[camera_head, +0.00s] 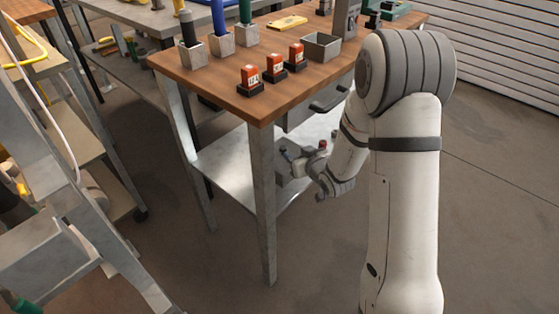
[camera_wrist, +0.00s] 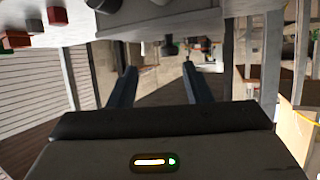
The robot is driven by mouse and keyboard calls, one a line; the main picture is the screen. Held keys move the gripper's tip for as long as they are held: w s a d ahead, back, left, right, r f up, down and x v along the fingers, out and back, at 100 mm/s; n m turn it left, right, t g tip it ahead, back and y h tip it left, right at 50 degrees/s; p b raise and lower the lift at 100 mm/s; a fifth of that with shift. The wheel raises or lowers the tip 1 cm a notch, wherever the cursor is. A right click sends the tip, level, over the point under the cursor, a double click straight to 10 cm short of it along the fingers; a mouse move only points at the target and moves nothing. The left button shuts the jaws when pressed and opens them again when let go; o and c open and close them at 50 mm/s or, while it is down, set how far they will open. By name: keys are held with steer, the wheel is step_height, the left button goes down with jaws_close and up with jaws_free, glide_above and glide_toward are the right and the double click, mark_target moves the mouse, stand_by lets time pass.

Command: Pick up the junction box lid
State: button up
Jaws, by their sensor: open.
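I cannot make out a junction box lid for certain in either view. An open-topped grey box (camera_head: 320,47) stands on the wooden bench top (camera_head: 215,82) in the head view. My gripper (camera_head: 292,163) is low beside the bench, below the drawer and near the lower metal shelf, well below the bench top. In the wrist view, the two dark fingers of my gripper (camera_wrist: 162,88) stand wide apart with nothing held between them. Small grey, red and green items appear along the top of the wrist view, too cropped to name.
Three orange devices on black stands (camera_head: 274,68) and holders with coloured rods (camera_head: 222,42) stand on the bench. A flat yellow item (camera_head: 286,23) lies behind them. A drawer handle (camera_head: 330,98) juts out near my arm. Open floor (camera_head: 500,180) lies to the right.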

mark_target(284, 149)
steer(key=x, duration=0.2)
steer(key=b+x, duration=0.1)
steer(key=x, duration=0.1)
steer(key=a+b+x, duration=0.1)
steer(key=x, duration=0.1)
steer(key=shift+a+f, duration=0.1)
steer(key=shift+a, duration=0.15)
steer(key=shift+w+a+f, duration=0.1)
steer(key=shift+w+a, duration=0.15)
steer(key=shift+w, duration=0.2)
steer(key=shift+c, duration=0.6)
jaws_close()
